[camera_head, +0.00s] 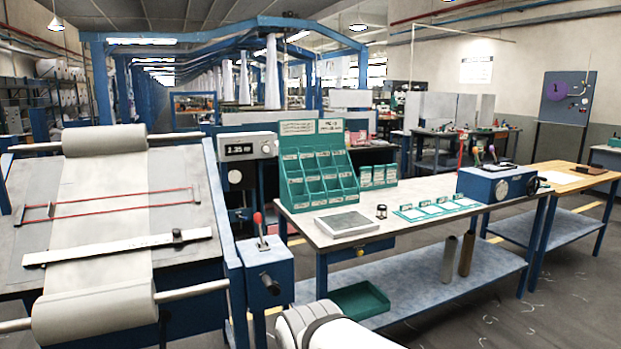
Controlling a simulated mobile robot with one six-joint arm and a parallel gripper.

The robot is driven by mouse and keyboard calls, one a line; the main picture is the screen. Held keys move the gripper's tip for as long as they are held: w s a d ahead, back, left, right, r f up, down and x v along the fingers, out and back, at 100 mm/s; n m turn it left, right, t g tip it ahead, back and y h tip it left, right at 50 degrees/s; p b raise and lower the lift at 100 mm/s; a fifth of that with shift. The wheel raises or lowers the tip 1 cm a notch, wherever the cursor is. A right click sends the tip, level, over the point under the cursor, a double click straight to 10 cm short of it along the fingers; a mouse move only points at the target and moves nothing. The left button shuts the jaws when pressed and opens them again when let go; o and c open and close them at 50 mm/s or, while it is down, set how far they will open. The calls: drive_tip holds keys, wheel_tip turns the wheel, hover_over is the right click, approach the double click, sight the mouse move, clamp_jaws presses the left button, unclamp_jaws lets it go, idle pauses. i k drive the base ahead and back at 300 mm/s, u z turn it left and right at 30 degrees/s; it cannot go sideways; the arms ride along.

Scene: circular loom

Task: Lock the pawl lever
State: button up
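A lever with a red knob (258,218) stands nearly upright, leaning slightly left, on top of a blue box (266,265). The box is beside the right side of the cloth roll frame. A dark cylindrical handle (270,284) sticks out of the front of the box. The lever looks like the pawl lever, but no label on it is readable. Its catch or locking part is too small to make out. A white and grey part of my arm shows at the bottom centre, below and right of the box. My gripper is not in view.
A cloth roll (95,307) and inspection board (185,200) fill the left. A workbench (440,212) with a teal bin rack (318,170) stands right of the lever. A green tray (360,300) sits on its lower shelf. Open floor lies at the lower right.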

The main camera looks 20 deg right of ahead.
sight(258, 219)
drive_tip(key=u, duration=0.05)
drive_tip(key=k, duration=0.7)
drive_tip(key=z, duration=0.8)
drive_tip(key=i, duration=1.1)
drive_tip(key=z, duration=0.65)
drive_tip(key=i, duration=1.35)
drive_tip(key=u, duration=0.4)
